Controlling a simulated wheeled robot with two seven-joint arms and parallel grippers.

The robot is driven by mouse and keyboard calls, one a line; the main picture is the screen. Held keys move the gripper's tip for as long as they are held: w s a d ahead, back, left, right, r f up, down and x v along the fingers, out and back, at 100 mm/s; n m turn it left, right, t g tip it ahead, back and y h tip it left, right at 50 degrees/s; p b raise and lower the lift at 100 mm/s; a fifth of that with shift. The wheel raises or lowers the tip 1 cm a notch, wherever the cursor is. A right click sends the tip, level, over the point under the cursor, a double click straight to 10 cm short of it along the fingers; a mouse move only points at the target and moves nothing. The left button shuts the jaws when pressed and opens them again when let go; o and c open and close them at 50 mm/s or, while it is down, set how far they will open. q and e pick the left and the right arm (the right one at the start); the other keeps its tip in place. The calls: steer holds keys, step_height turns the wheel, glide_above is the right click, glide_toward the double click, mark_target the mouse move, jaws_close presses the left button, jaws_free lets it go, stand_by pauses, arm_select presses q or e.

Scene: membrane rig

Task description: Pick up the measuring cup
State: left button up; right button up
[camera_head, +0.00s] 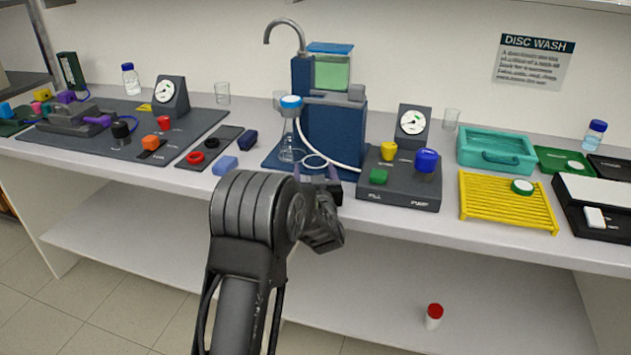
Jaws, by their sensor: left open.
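Several clear cups stand at the back of the bench, and I cannot tell which is the measuring cup. One clear cup (222,93) is right of the left gauge, one (451,119) is right of the right gauge, and one (279,101) is partly hidden by the blue rig. A clear flask (287,150) sits under a blue-topped holder. My left gripper (316,177) is open at the bench's front edge, before the blue rig and apart from the cups. Its arm hides part of the edge. My right gripper is out of view.
The blue rig (335,130) with a tap and white tube fills the middle. A black control box (398,190) is right of the gripper; a blue block (225,165) lies left. A yellow rack (508,203) and teal tray (497,153) are farther right.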

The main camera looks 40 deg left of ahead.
arm_select(q)
steer(key=shift+c, duration=0.2)
jaws_close()
step_height(320, 180, up, 10)
steer(key=shift+r, duration=0.1)
stand_by(1.1)
stand_by(0.5)
